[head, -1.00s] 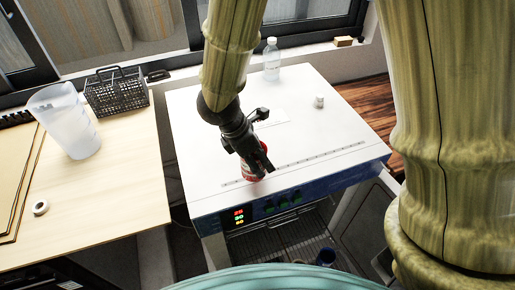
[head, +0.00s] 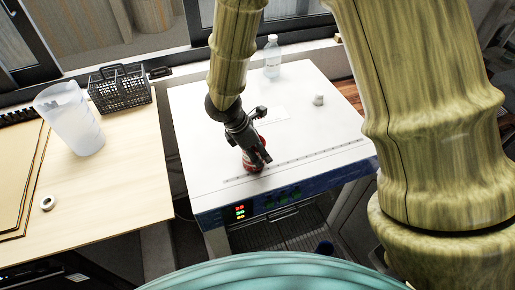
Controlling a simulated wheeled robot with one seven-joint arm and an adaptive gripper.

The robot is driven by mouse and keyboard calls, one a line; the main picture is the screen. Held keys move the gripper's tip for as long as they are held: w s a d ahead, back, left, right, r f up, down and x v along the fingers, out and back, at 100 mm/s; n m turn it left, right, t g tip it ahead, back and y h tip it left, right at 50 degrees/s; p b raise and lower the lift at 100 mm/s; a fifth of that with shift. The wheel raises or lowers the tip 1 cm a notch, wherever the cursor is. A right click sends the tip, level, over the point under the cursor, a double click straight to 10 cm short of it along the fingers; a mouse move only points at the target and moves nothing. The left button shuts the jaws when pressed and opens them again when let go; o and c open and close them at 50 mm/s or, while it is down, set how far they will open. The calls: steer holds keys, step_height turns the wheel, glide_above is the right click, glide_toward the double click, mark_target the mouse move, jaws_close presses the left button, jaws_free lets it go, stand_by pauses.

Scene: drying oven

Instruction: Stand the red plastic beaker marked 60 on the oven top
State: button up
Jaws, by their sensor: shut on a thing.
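The red beaker (head: 249,166) is at the front part of the white oven top (head: 205,150), behind the front edge. My gripper (head: 256,163) comes down from above and is shut on the beaker, hiding much of it. The beaker's mark cannot be read. Whether its base touches the oven top cannot be told for sure, but it looks at or very near the surface.
A clear bottle (head: 272,57) stands at the back of the oven, and a small white cylinder (head: 318,99) stands to the right. On the wooden table (head: 115,190) at left are a large translucent beaker (head: 72,120), a dark wire basket (head: 120,90) and a tape roll (head: 47,203).

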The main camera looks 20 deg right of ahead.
steer(key=shift+f, duration=0.1)
steer(key=o, duration=0.9)
steer(key=b+v, duration=0.1)
steer(key=v, duration=1.1)
steer(key=shift+b, duration=0.4)
